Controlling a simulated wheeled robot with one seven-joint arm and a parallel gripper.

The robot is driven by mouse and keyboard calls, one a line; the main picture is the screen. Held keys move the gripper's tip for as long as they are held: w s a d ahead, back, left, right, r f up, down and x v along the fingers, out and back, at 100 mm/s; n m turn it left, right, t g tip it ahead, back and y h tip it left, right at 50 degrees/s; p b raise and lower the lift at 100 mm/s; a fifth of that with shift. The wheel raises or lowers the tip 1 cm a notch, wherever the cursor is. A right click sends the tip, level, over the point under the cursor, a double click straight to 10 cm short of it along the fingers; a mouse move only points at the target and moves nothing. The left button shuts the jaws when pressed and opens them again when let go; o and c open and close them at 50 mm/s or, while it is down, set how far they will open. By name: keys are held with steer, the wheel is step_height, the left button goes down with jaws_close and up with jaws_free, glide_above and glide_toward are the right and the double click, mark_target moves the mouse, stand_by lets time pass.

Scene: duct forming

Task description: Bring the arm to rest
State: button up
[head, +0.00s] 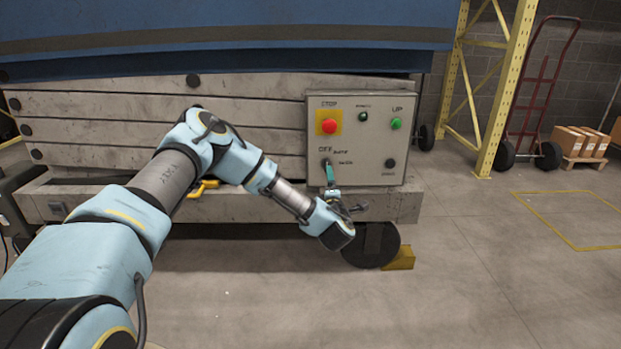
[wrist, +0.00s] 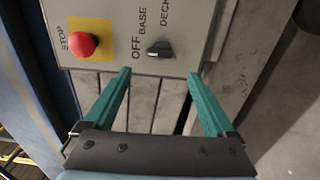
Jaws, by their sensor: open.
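My gripper (wrist: 159,73) is open and empty, with its two teal fingers spread in the wrist view. In the head view my gripper (head: 331,174) is in front of the lower left part of the grey control panel (head: 360,104). The black selector knob (wrist: 160,49) shows just beyond the fingertips, roughly midway between them. It is marked OFF, BASE and DECK, and the fingers look clear of it. In the head view my arm is stretched out from the lower left, bent at the elbow.
The panel carries a red stop button (head: 329,126) on yellow and a green UP button (head: 396,123). It sits on a stacked grey lift (head: 90,120) under a blue deck (head: 230,30). A black wheel (head: 372,245) stands below. Open floor (head: 480,260) lies to the right.

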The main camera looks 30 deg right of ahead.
steer(key=s+a+r+m+g+y, duration=0.1)
steer(key=a+r+m+g, duration=0.35)
steer(key=a, duration=0.75)
steer(key=a+r+m+g+y, duration=0.1)
steer(key=a+m+g+y, duration=0.1)
steer(key=a+m+g, duration=0.7)
steer(key=s+a+r+y, duration=0.1)
steer(key=s+a+r, duration=0.1)
steer(key=s+a, duration=0.55)
steer(key=s+a+r+g+y, duration=0.15)
steer(key=s+a, duration=0.25)
steer(key=a, duration=0.6)
steer(key=s+a+r+y, duration=0.25)
steer(key=s+a, duration=0.25)
steer(key=a, duration=0.4)
step_height(320, 180, up, 22)
steer(key=p, duration=2.2)
steer(key=shift+s+a+m+h, duration=0.3)
steer(key=shift+s+m, duration=0.15)
